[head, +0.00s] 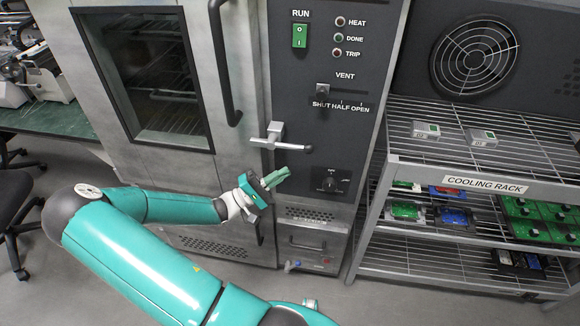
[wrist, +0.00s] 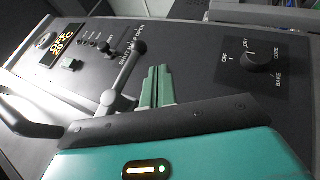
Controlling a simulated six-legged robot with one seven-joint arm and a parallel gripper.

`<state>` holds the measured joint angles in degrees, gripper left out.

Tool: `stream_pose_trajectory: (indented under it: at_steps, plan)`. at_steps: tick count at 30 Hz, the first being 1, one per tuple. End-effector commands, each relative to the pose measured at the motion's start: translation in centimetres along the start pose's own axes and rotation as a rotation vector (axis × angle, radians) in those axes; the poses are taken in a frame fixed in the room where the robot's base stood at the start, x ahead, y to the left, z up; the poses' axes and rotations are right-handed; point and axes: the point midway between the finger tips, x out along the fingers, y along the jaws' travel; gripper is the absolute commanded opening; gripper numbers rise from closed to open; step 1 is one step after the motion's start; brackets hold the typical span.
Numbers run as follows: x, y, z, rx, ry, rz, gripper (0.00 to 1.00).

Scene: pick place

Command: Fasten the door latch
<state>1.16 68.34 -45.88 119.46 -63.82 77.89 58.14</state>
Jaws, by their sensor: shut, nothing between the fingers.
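The door latch (head: 278,141) is a grey metal lever on the seam between the oven door and the dark control panel. Its handle points right, nearly level, and ends in a dark knob. The oven door (head: 185,160) is grey with a dark window and lies about flush with the panel. My gripper (head: 283,175) is shut and empty just below the latch handle, with its green fingers together. In the wrist view the shut fingers (wrist: 158,72) are beside the latch lever (wrist: 128,75); I cannot tell whether they touch it.
The control panel (head: 325,120) carries a green run switch (head: 300,36), a vent slider (head: 323,90) and a dial (head: 330,183), which also shows in the wrist view (wrist: 257,62). A curved door handle (head: 226,70) is above left of the latch. A cooling rack (head: 480,183) stands at right.

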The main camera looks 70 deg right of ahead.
Motion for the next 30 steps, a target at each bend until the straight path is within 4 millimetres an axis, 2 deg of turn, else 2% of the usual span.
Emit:
stream_pose_trajectory:
  at_steps: [1,6,12,30]
  plan:
    - [-1.3,0.1,-0.2,0.002,0.006,0.001,0.00]
    - [-4.8,0.3,-0.2,0.002,0.005,0.000,0.00]
    - [-7.3,0.5,-0.2,0.001,0.002,0.000,0.00]
    - [-7.5,0.4,-0.1,0.000,0.001,0.000,0.00]
